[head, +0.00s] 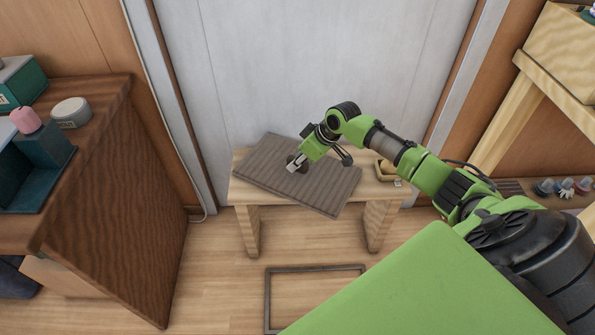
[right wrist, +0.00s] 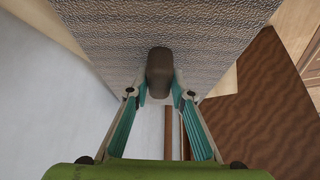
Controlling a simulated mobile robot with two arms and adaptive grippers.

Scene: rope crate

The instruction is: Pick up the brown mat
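The brown mat (head: 262,165) is a flat, ribbed board, set askew over a light wooden bench (head: 395,192), with its near edge past the bench front. I cannot tell whether it touches the bench. A dark rounded knob (right wrist: 160,72) stands on its face, and the mat's textured surface (right wrist: 105,45) fills the upper right wrist view. My right gripper (head: 293,167) is at the middle of the mat. In the right wrist view its fingertips (right wrist: 161,92) close on both sides of the knob. My left gripper is not in view.
A brown wooden cabinet (head: 120,200) stands at left, a wooden shelf frame (head: 510,110) at right. A dark rectangular frame (head: 315,268) lies on the floor before the bench. A white door (head: 300,60) is behind.

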